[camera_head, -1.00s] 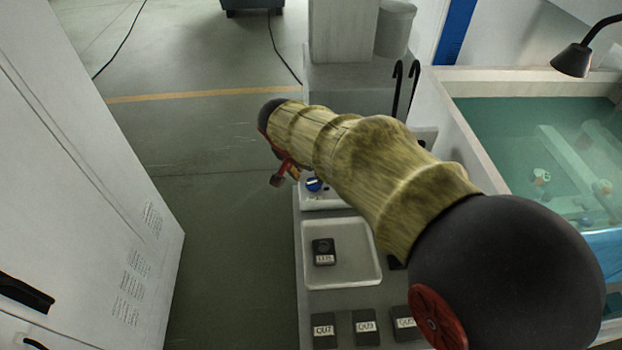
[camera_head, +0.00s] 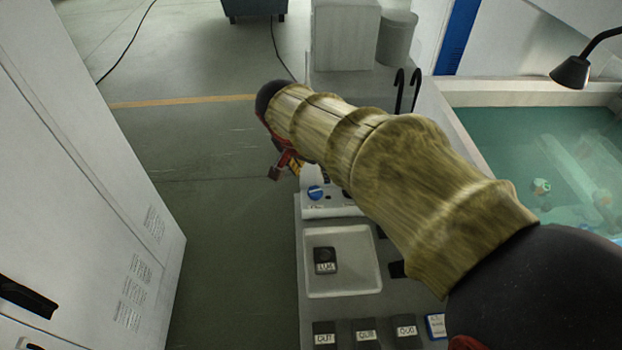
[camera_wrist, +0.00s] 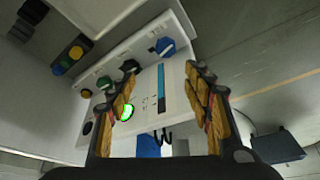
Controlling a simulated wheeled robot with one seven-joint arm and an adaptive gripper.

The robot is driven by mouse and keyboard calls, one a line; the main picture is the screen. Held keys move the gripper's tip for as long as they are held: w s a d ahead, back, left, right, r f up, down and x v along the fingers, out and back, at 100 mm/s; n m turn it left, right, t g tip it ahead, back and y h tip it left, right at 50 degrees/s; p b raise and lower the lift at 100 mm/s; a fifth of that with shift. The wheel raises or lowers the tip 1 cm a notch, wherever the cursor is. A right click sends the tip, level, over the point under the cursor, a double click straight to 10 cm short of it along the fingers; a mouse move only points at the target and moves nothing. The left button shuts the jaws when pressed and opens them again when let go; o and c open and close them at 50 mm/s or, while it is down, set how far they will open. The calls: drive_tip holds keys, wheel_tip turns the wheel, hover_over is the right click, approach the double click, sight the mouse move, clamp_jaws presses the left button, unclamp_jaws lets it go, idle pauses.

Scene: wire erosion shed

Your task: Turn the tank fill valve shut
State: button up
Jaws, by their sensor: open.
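A blue round knob (camera_head: 315,192) with a white mark sits on a pale control panel (camera_head: 322,212). Its label is too small to read, so I cannot tell whether it is the tank fill valve. The blue knob also shows in the wrist view (camera_wrist: 165,46), beside a blue vertical bar, with dark, green-lit and yellow controls further left. My gripper (camera_wrist: 160,76) is open and empty, its two fingers spread in front of the panel, apart from the blue knob. In the head view my gripper (camera_head: 284,168) is mostly hidden behind my arm, just above and left of the knob.
A white tray (camera_head: 370,275) holding a black labelled block (camera_head: 324,260) lies below the panel, with several similar blocks nearer. A water-filled tank (camera_head: 530,130) stands right, with a black lamp (camera_head: 572,72) above. A white cabinet (camera_head: 80,200) stands left; the floor between is clear.

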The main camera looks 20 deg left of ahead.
drive_tip(key=d+p, duration=0.3)
drive_tip(key=d, duration=0.1)
drive_tip(key=n+y+p, duration=0.3)
drive_tip(key=n+p, duration=0.1)
drive_tip(key=n, duration=0.3)
approach(315, 191)
drive_tip(key=shift+g, duration=0.3)
drive_tip(key=shift+w+b+x, duration=0.15)
drive_tip(key=shift+b+x, duration=0.2)
drive_tip(key=shift+x, duration=1.75)
drive_tip(key=shift+w+b+x, duration=0.1)
drive_tip(key=shift+b+x, duration=0.2)
drive_tip(key=shift+x, duration=1.75)
drive_tip(key=shift+r, duration=0.1)
drive_tip(key=shift+c, duration=0.8)
drive_tip(key=c, duration=1)
